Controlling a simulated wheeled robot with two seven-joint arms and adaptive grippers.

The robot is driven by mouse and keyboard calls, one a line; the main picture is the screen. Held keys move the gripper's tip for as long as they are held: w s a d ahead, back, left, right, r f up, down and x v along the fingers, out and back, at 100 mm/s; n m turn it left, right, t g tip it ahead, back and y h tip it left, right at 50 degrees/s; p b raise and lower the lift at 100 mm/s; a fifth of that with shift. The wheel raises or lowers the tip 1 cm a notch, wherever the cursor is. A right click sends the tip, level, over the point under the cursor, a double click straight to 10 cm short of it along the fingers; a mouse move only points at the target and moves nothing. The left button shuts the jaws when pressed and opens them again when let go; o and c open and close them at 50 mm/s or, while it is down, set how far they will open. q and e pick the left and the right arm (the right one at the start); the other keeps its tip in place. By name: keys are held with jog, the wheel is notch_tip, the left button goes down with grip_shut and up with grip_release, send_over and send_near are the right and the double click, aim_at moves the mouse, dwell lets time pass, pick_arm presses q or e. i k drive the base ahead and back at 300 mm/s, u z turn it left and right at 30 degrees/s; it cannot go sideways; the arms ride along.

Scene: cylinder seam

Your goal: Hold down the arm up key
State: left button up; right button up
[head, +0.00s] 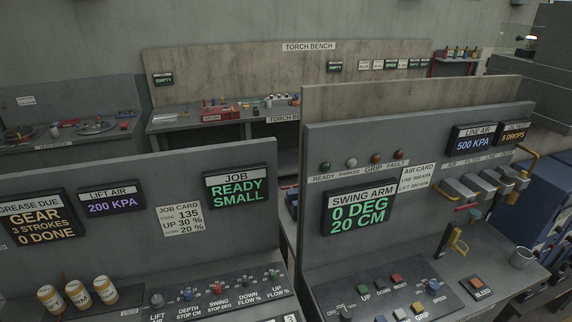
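The arm up key is a green key (364,287) on the sloped panel of the right console, with a small UP label by it. It stands in the row with a DOWN key and a red key (395,277). Nothing covers it. The swing arm display (358,208) above it reads 0 DEG, 20 CM. Neither of my grippers shows in the head view.
A selector knob (346,312) marked OFF and JOG sits left of the key. A blue speed knob (433,284) and a bleed button (478,282) lie right. The left console (120,190) stands beside.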

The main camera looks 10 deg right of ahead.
aim_at(362, 288)
jog(key=z, duration=1.4)
